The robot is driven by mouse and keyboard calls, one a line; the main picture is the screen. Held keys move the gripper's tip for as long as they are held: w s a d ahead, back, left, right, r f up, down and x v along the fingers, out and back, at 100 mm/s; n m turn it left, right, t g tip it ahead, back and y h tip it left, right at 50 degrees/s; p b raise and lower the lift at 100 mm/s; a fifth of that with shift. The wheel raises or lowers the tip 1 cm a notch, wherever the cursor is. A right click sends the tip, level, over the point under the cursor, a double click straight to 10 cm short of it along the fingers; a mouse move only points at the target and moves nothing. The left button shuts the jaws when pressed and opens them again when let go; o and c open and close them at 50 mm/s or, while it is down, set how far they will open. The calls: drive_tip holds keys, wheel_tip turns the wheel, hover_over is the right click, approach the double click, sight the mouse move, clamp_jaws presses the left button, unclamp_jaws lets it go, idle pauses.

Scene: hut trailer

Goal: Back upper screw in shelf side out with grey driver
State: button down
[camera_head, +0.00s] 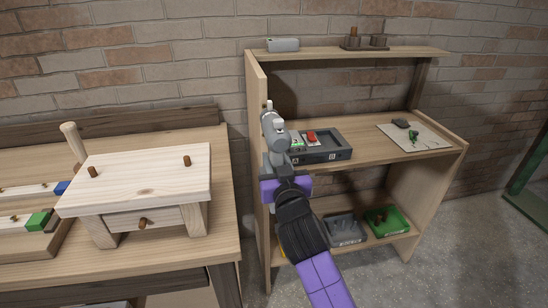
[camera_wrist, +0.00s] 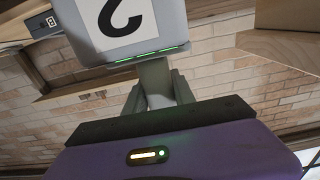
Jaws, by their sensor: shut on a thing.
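The grey driver (camera_head: 275,130) is upright-looking in my gripper (camera_head: 279,168), in front of the shelf's left side panel (camera_head: 256,90). In the wrist view my gripper (camera_wrist: 160,92) is shut on the narrow grey grip of the driver (camera_wrist: 157,72). The driver's wide grey end (camera_wrist: 172,30) carries a white label with a dark figure and a lit green strip. The driver's nose overlaps the side panel in the head view; I cannot tell whether it touches. The back upper screw cannot be made out in either view.
A grey tray (camera_head: 333,158) with a small red item sits on the middle shelf, right of the driver. Grey (camera_head: 346,231) and green (camera_head: 388,221) trays are on the bottom shelf. The workbench (camera_head: 185,242) with a small wooden stand (camera_head: 150,170) is left, across a narrow gap.

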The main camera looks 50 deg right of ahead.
drive_tip(key=s+d+p, duration=0.3)
drive_tip(key=s, duration=0.4)
drive_tip(key=shift+d+r+p, duration=0.15)
drive_tip(key=shift+d+p, duration=0.1)
drive_tip(key=shift+p, duration=0.1)
drive_tip(key=shift+s, duration=0.1)
idle(0.8)
